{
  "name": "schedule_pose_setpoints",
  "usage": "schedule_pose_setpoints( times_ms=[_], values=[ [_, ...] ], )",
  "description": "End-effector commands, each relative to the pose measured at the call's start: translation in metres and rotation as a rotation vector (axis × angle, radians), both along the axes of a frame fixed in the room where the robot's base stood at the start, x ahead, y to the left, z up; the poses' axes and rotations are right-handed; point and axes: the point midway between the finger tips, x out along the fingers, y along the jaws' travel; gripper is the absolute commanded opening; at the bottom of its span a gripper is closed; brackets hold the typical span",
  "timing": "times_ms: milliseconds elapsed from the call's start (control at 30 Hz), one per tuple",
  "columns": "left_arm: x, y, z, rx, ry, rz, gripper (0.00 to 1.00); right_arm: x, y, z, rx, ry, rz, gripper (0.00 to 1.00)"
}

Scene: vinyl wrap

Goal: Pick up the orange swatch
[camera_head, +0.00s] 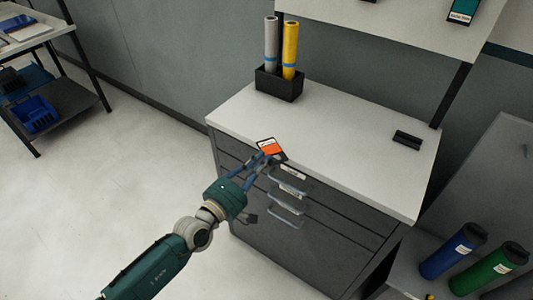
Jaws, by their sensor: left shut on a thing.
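The orange swatch (271,148) is a small card with an orange face, a white band and dark edges. It is at the front edge of the white cabinet top (345,160), tilted in the picture. My left gripper (262,160) reaches up from the lower left and is shut on the swatch's near end. The fingers partly hide that end. I cannot tell whether the swatch still touches the cabinet top. My right gripper is not in view.
A black holder (279,84) with a grey roll (271,45) and a yellow roll (290,50) stands at the back left of the top. A black block (407,140) lies at the right. Drawer handles (287,188) protrude below my gripper. An upper shelf (400,25) overhangs the back.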

Motion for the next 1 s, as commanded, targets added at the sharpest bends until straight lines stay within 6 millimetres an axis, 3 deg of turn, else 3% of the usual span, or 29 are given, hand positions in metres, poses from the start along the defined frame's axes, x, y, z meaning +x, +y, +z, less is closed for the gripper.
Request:
schedule_pose_setpoints(
  times_ms=[100,633,1000],
  values=[
    [-0.015,0.011,0.010,0.001,0.002,0.000,0.00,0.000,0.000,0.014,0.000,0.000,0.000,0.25],
    [-0.075,0.055,0.034,0.002,0.001,0.000,0.00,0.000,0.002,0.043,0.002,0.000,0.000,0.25],
    [-0.087,0.063,0.038,-0.001,0.000,0.000,0.00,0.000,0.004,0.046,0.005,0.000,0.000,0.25]
  ],
)
